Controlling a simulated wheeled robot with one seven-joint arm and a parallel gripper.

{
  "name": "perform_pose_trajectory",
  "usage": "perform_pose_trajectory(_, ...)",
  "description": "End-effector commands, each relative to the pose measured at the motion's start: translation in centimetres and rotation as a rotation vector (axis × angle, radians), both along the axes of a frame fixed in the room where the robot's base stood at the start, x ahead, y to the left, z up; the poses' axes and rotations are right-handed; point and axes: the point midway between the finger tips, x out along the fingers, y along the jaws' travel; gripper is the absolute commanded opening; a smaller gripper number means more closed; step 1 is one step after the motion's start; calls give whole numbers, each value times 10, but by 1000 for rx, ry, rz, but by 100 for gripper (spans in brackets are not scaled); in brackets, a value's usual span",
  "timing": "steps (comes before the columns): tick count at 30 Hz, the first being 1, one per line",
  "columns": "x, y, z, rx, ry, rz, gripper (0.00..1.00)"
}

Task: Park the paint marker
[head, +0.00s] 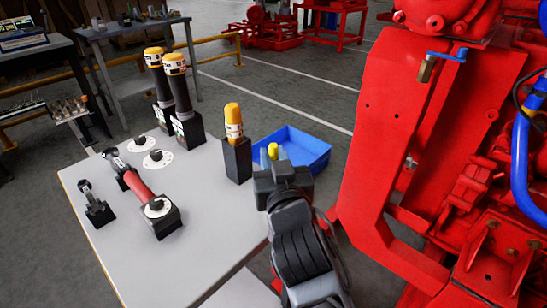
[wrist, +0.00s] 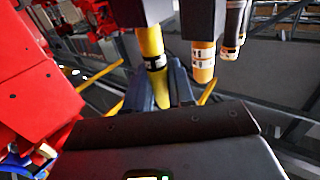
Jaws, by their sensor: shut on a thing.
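My gripper (head: 275,156) is shut on a slim yellow paint marker (head: 272,150) beside the right edge of the grey table. In the wrist view the marker (wrist: 150,42) with a black and white band sits between my fingers (wrist: 172,88). A dark block (wrist: 140,10) meets the marker's other end; I cannot tell whether the marker is seated in it. A thicker orange-capped marker (head: 233,121) with a white band stands upright in a black block (head: 236,160) just left of my gripper. It also shows in the wrist view (wrist: 203,62).
A blue bin (head: 308,149) lies behind my gripper. The grey table (head: 230,225) also carries two yellow-topped tools (head: 175,85), white discs (head: 157,159) and a red-handled tool (head: 140,187). The red engine (head: 385,140) stands close on the right. The table's front is clear.

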Motion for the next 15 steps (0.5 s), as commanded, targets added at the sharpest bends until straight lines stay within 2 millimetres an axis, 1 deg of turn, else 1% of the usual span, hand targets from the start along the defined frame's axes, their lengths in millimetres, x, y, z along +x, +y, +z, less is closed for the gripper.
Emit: perform_pose_trajectory(15,0,0,-11,0,0,0,1)
